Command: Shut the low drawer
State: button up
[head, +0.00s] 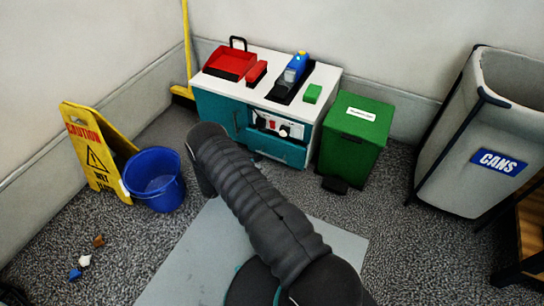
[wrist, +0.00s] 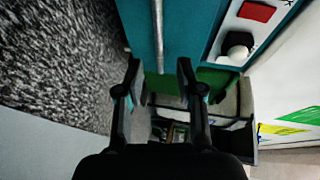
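The low drawer (head: 275,150) has a teal front and sits pulled out from the white-topped cabinet (head: 222,108). In the head view my arm hides the gripper.
A green bin (head: 352,145) stands right of the cabinet, with a grey cans bin (head: 455,150) further right. A blue bucket (head: 154,180) and yellow caution sign (head: 88,150) stand left. Small litter (head: 84,260) lies on the left floor.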

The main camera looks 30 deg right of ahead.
aim_at(271, 157)
jog(key=x, duration=0.8)
jog(key=shift+d, duration=0.2)
jog(key=shift+c, duration=0.2)
grip_shut()
